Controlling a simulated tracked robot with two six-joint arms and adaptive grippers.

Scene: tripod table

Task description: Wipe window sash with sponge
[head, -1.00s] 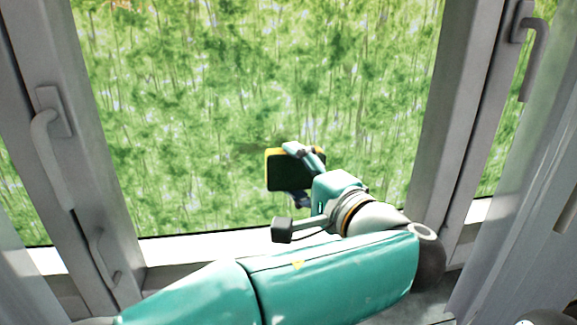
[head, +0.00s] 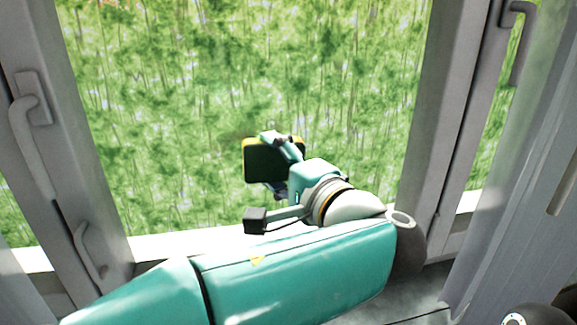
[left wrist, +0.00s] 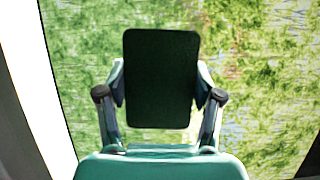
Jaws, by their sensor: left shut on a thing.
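The sponge (head: 268,164) has a dark green face and a yellow edge. My left gripper (head: 280,165) is shut on it and holds it in front of the window pane, in the lower middle of the head view. In the left wrist view the dark sponge (left wrist: 161,78) stands between the two fingers of my left gripper (left wrist: 161,95), against the glass side. I cannot tell whether it touches the pane. The window sash (head: 437,110) has a grey frame, and its glass shows blurred green foliage behind. My right gripper is not in view.
A grey handle (head: 35,140) stands out from the left frame, and another handle (head: 519,35) from the right frame. A white sill (head: 190,245) runs below the pane, behind my left arm. The glass above the gripper is clear.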

